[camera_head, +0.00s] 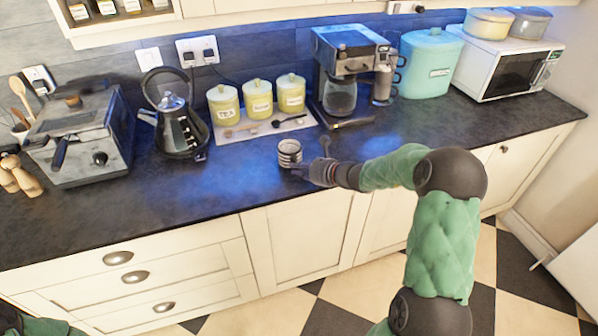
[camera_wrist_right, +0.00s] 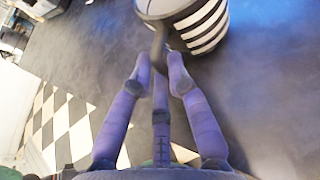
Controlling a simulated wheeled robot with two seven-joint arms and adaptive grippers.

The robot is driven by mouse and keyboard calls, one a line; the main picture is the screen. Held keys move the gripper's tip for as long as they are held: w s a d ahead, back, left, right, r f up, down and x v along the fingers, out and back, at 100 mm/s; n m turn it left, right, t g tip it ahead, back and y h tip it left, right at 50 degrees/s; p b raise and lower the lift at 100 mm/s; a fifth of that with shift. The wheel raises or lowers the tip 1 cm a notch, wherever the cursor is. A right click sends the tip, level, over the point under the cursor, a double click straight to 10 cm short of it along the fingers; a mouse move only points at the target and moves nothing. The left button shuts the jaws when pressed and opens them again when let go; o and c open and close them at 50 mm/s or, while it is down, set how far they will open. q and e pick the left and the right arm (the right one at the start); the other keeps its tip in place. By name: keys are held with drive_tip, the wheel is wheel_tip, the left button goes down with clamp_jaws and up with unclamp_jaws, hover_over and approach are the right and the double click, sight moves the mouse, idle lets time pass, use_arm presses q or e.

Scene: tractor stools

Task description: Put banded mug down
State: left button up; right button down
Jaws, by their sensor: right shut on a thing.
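The banded mug (camera_head: 289,152), white with dark bands, is at the front part of the dark worktop (camera_head: 220,182) in the head view. It looks upright, at or just above the surface; I cannot tell whether it touches. My right gripper (camera_head: 308,173) is at its right front side. In the right wrist view the mug (camera_wrist_right: 205,22) is at the top, and the fingers of the right gripper (camera_wrist_right: 160,65) are closed around its dark handle (camera_wrist_right: 158,45). My left gripper is not in view.
Behind the mug stand yellow canisters (camera_head: 258,100) on a pale mat with spoons. A black kettle (camera_head: 178,120) and a toaster (camera_head: 80,135) are to the left, a coffee maker (camera_head: 342,75) behind right. The worktop left of the mug is clear.

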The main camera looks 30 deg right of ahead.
drive_tip(key=shift+r, duration=0.2)
drive_tip(key=shift+f, duration=0.2)
drive_tip(key=c, duration=1.2)
unclamp_jaws()
